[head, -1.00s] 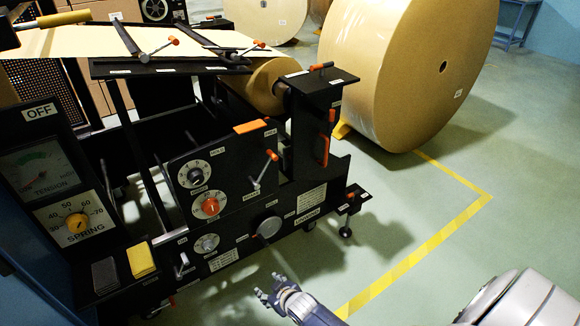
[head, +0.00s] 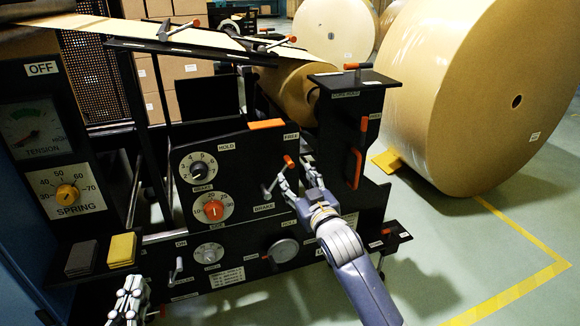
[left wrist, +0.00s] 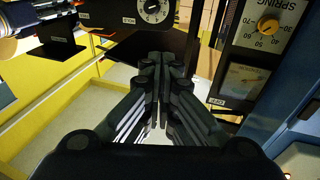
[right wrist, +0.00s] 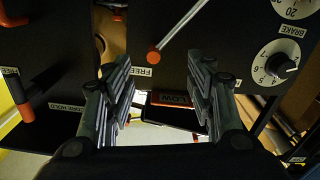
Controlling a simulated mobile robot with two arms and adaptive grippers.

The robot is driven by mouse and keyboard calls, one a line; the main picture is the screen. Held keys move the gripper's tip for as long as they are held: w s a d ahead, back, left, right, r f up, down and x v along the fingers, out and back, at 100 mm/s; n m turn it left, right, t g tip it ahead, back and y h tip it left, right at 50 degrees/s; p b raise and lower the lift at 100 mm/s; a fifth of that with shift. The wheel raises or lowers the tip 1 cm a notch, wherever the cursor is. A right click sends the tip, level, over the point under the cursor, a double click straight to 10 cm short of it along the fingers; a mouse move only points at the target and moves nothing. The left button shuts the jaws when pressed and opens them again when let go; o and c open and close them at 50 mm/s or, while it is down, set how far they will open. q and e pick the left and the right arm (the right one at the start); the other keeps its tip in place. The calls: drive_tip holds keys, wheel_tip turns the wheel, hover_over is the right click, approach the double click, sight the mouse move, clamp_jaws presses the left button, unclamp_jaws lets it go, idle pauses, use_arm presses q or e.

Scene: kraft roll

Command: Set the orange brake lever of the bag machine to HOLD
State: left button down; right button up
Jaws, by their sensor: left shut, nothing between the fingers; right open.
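The brake lever of the bag machine is a thin metal rod with an orange knob (head: 289,161). It leans up and right, toward the FREE label (head: 291,136); the HOLD label (head: 226,146) is to its left. My right gripper (head: 294,177) is open at the lever, its fingers close to the knob. In the right wrist view the knob (right wrist: 153,56) shows between the two fingertips (right wrist: 160,72), near the FREE label; I cannot tell whether they touch. My left gripper (head: 130,288) is shut and empty, low at the left; its closed fingers (left wrist: 160,62) show in the left wrist view.
The brake dial (head: 198,168) and a red-knobbed dial (head: 213,209) sit left of the lever. An orange handle (head: 355,168) is on the panel to the right. A control box (head: 62,180) stands at the left. A large kraft roll (head: 480,90) stands at the right.

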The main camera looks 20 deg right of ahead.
sight(277, 179)
drive_tip(key=w+b, duration=0.2)
drive_tip(key=w, duration=0.7)
drive_tip(key=shift+a+b, duration=0.2)
drive_tip(key=shift+b, duration=0.15)
use_arm(q)
drive_tip(key=s+r+t+h, duration=0.1)
drive_tip(key=s+r+t, duration=0.2)
drive_tip(key=r, duration=0.3)
drive_tip(key=s+r+t+h, duration=0.2)
drive_tip(key=s+r+t, duration=0.1)
drive_tip(key=r+t, duration=0.2)
drive_tip(key=shift+s+r, duration=0.25)
drive_tip(key=shift+r, duration=0.3)
use_arm(e)
drive_tip(key=shift+w, duration=0.35)
drive_tip(key=shift+c, duration=0.5)
